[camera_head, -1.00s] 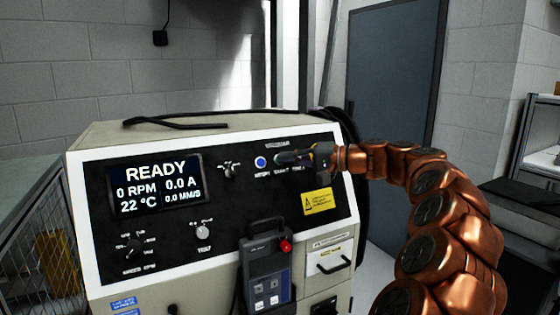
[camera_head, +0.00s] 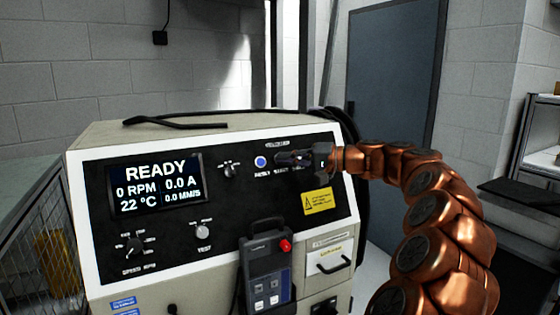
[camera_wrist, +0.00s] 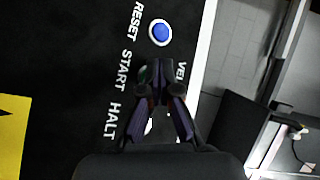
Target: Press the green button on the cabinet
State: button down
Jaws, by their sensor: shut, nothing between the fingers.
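The cabinet's black sloped panel (camera_head: 100,240) has a row of buttons at its upper right. My gripper (camera_head: 280,159) is shut and empty, its fingers lying along this row just right of the blue button (camera_head: 260,161). In the wrist view the fingertips (camera_wrist: 160,84) are over the panel beside the START label (camera_wrist: 126,70). A dark green edge, apparently the green button (camera_wrist: 144,73), shows beside the fingertips; most of it is hidden. I cannot tell whether the fingertips touch it. In the head view the gripper hides the green button.
The blue RESET button (camera_wrist: 160,32) is close to the fingertips. A pendant with a red button (camera_head: 285,246) hangs on the cabinet front below. The display (camera_head: 155,184) reads READY, 0 RPM.

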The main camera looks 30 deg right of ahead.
dwell(0.7)
jog(key=shift+s+r, duration=0.25)
jog(key=shift+s, duration=0.2)
jog(key=shift+s+a+r+b, duration=0.15)
jog(key=shift+s+r, duration=0.25)
jog(key=shift+s, duration=0.5)
jog(key=shift+s+r+b, duration=0.15)
jog(key=shift+s+r, duration=0.3)
jog(key=shift+s, duration=0.45)
jog(key=shift+s+a+r+b, duration=0.15)
jog(key=shift+s+r, duration=0.25)
jog(key=shift+s, duration=0.5)
